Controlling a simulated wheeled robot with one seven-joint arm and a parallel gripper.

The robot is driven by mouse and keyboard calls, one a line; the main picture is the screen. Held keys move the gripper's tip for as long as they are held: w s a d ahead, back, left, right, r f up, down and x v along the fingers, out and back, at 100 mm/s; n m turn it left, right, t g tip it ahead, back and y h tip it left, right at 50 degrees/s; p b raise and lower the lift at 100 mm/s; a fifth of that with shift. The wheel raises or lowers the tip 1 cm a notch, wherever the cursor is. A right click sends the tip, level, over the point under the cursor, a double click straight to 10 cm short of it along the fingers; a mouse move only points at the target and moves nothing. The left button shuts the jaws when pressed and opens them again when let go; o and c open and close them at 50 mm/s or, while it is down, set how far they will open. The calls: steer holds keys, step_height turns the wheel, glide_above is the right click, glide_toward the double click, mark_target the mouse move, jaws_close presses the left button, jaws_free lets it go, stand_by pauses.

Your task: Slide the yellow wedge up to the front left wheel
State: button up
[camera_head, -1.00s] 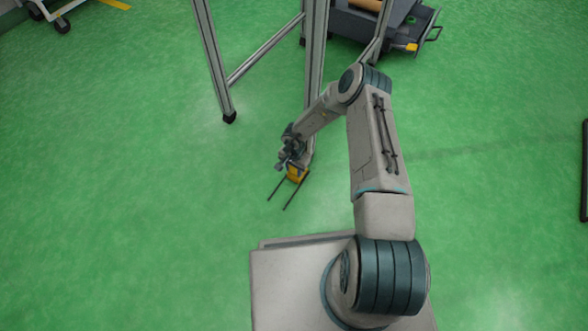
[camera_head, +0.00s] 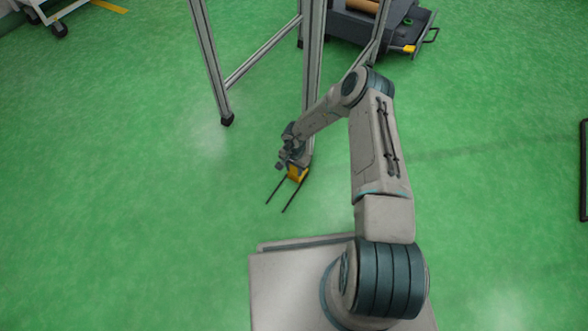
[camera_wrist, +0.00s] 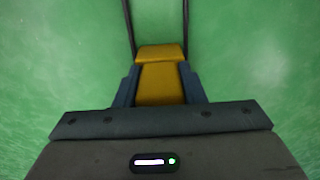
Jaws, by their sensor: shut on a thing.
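The yellow wedge (camera_head: 297,173) is in my gripper (camera_head: 292,163), low over or on the green floor; I cannot tell which. In the wrist view the wedge (camera_wrist: 160,82) sits between the two dark fingers (camera_wrist: 160,88), which are shut on its sides. Two thin dark rods (camera_head: 275,189) extend from the wedge's side toward the lower left of the head view. A wheel (camera_head: 60,30) shows under a white cart at the top left. I cannot tell which wheel is the front left one.
A metal profile frame (camera_head: 310,70) stands close behind my gripper, with a foot (camera_head: 227,120) to the left. A dark cart (camera_head: 420,40) with a yellow block stands at the top right. A dark edge (camera_head: 584,170) shows at far right. The floor at left is clear.

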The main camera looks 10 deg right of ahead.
steer(key=shift+w+d, duration=0.15)
steer(key=o, duration=1.2)
step_height(320, 180, up, 14)
steer(key=p, duration=0.6)
steer(key=shift+f, duration=0.1)
